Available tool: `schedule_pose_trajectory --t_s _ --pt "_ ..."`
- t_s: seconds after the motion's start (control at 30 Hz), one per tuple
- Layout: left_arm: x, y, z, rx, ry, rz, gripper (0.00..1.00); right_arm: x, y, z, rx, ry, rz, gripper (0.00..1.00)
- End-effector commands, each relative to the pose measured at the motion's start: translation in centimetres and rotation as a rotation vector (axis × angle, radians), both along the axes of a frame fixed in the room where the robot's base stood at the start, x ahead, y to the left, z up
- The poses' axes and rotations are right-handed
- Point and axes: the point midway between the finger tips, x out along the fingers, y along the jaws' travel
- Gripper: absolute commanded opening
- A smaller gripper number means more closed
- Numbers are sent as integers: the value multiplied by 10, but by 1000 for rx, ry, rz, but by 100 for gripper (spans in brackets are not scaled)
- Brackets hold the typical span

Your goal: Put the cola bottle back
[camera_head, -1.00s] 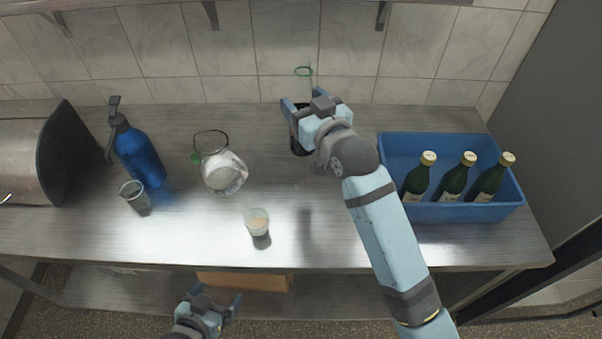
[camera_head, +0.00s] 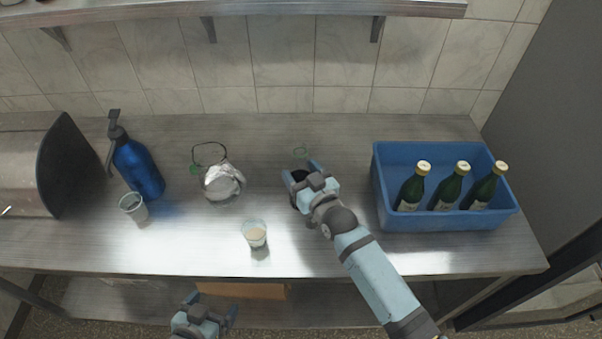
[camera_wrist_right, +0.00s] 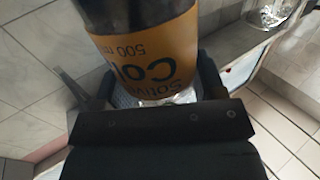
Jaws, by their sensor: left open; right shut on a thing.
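The cola bottle (camera_wrist_right: 150,50) is between the fingers of my right gripper (camera_head: 298,178). In the right wrist view it is dark with an orange label reading "500 ml". In the head view the gripper hides most of it, and only a dark part (camera_head: 299,174) shows. I cannot tell whether the bottle's base touches the counter. My left gripper (camera_head: 215,316) is open and empty in front of the counter's front edge. A blue crate (camera_head: 425,222) with three green bottles (camera_head: 447,190) stands to the right.
A wall shelf (camera_head: 270,12) runs above. The counter between gripper and crate is clear.

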Motion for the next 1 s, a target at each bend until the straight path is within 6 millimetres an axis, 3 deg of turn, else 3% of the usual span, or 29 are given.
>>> schedule_pose_trajectory --t_s 0.47,0.5,0.6,1.0 --pt "0 -1 -1 -2 1 -1 93 0 0 -10 2 -3 0 27" --pt "0 -1 -1 -2 1 -1 93 0 0 -11 1 -1 0 66" --pt "0 -1 -1 -2 1 -1 93 0 0 -11 1 0 0 89" --pt "0 -2 -1 -2 1 -2 93 -6 -3 -9 0 1 0 89"
